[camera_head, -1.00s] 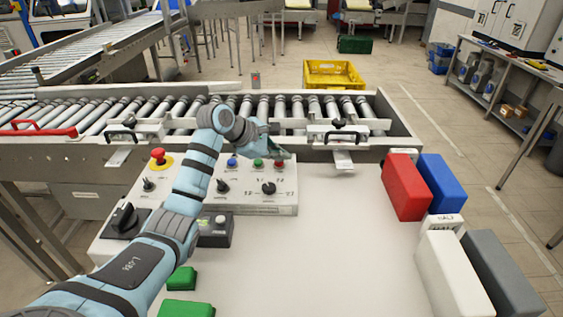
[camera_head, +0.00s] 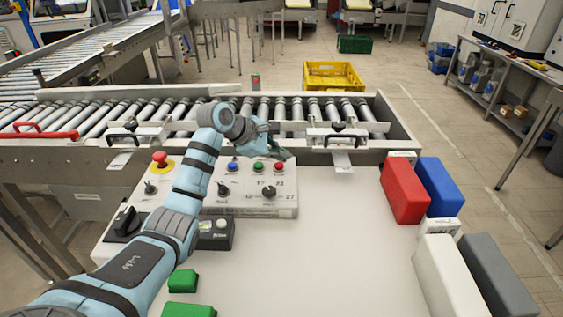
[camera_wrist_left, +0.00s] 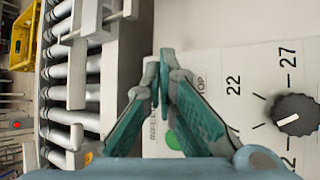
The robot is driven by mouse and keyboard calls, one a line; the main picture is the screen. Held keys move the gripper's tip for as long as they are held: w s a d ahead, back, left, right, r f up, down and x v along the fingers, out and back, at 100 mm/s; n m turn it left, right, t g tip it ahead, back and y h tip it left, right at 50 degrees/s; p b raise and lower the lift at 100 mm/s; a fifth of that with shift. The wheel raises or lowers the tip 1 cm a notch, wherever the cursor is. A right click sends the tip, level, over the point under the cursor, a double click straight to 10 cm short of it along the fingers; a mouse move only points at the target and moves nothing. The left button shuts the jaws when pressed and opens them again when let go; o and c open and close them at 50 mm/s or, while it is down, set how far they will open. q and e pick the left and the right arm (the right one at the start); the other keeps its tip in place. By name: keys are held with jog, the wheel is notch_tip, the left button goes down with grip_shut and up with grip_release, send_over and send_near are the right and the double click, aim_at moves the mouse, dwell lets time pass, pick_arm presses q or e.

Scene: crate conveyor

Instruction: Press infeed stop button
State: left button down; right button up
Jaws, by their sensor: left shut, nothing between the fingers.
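My left gripper (camera_head: 284,154) hovers just beyond the red button, pointing down at the panel's back edge. In the left wrist view its teal fingers (camera_wrist_left: 162,70) are shut and empty. The printed word STOP (camera_wrist_left: 203,85) shows beside them, and the green button (camera_wrist_left: 173,140) is partly covered. The red button is hidden behind the fingers there. I cannot tell whether the fingertips touch anything. My right gripper is out of view.
A red mushroom button (camera_head: 159,157) and dark knobs (camera_head: 269,192) sit on the panel. The roller conveyor (camera_head: 262,113) runs just behind. Red (camera_head: 404,190), blue (camera_head: 438,185), white (camera_head: 447,275) and grey (camera_head: 497,277) blocks stand at right. The table middle is clear.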

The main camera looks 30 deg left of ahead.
aim_at(281, 166)
pick_arm(q)
notch_tip(281, 166, up, 5)
jog(key=p, duration=0.4)
dwell(0.3)
jog(key=shift+f, duration=0.1)
jog(key=shift+d, duration=0.1)
dwell(0.4)
